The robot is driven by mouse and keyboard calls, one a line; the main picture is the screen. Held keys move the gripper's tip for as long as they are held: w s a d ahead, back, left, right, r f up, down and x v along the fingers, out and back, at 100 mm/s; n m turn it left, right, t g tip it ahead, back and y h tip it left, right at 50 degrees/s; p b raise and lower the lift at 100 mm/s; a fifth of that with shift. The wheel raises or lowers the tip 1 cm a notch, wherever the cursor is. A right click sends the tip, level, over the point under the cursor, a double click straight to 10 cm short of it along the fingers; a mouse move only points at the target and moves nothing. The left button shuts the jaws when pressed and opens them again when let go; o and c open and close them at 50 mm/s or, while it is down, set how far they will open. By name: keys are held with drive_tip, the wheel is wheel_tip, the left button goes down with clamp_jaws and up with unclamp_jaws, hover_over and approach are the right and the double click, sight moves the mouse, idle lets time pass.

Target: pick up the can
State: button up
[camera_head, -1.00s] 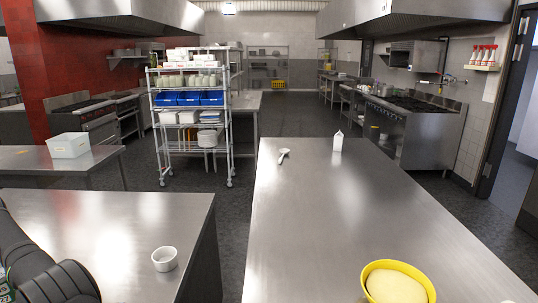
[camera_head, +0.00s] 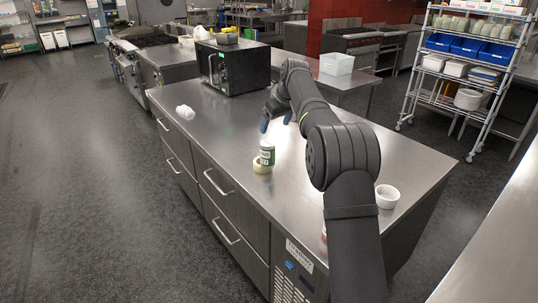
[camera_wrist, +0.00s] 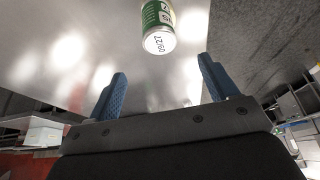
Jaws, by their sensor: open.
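The can (camera_head: 267,152) is small, with a green and white label. In the wrist view, the can (camera_wrist: 157,26) is at the top centre, ahead of the gap between the open fingers (camera_wrist: 162,72). Its white end reads "09/27".
A microwave (camera_head: 236,66) stands at the counter's far end. A white lumpy object (camera_head: 185,112) lies near the left edge. A white bowl (camera_head: 387,196) is right of my arm. A reddish thing is mostly hidden by my arm. Counter around the can is largely clear.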

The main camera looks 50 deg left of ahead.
sight(268, 144)
drive_tip(key=x, duration=1)
drive_tip(key=shift+s+d, duration=0.1)
drive_tip(key=shift+x, duration=2.85)
drive_tip(key=shift+d, duration=0.1)
drive_tip(key=c, duration=1.4)
drive_tip(key=shift+o, duration=0.2)
drive_tip(key=shift+r, duration=0.1)
